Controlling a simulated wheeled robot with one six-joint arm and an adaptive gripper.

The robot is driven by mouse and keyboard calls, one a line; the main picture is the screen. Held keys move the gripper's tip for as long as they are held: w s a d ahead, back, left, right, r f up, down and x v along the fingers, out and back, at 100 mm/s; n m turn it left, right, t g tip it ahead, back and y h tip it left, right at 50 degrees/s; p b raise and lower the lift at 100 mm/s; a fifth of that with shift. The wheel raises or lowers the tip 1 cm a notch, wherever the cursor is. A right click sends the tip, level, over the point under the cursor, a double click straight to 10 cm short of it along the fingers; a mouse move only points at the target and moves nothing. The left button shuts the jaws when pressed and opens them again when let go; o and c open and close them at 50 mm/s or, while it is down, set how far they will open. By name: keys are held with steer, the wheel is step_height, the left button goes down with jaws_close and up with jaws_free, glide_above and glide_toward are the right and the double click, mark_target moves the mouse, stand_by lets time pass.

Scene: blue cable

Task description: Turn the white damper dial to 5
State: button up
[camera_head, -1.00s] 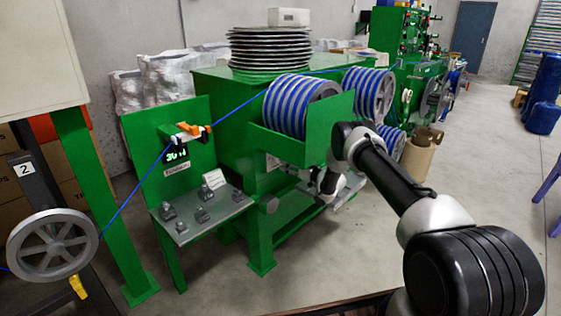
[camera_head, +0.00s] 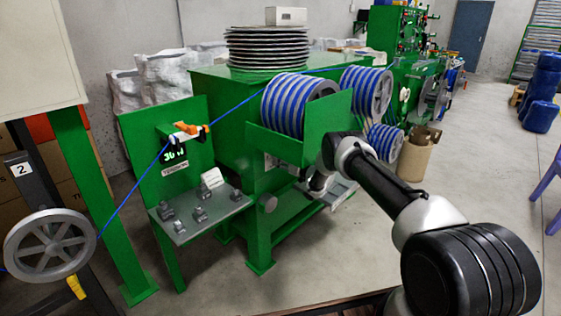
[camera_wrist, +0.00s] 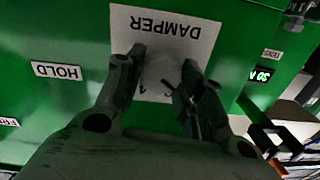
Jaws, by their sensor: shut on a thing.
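The white damper dial (camera_wrist: 160,74) shows in the wrist view, upside down, on a white plate (camera_wrist: 190,52) lettered DAMPER. My gripper (camera_wrist: 164,66) is shut on the dial, one finger on each side of it. Part of a number shows beside the dial, but the fingers hide most of the scale and I cannot tell the setting. In the head view my gripper (camera_head: 319,184) is at the front of the green machine, below the striped reel, and my arm hides the dial.
The green machine (camera_head: 225,90) carries blue-striped reels (camera_head: 292,105) above my gripper. A blue cable (camera_head: 128,198) runs to a grey pulley (camera_head: 50,245). A small shelf (camera_head: 220,212) with grey blocks is to the left. A lit display (camera_head: 174,155) stands above it. Floor is clear in front.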

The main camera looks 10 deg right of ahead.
steer(key=shift+m, duration=0.3)
steer(key=shift+d+f+m+t, duration=0.1)
steer(key=shift+m+t, duration=0.2)
steer(key=shift+m, duration=9.6)
steer(key=o, duration=1)
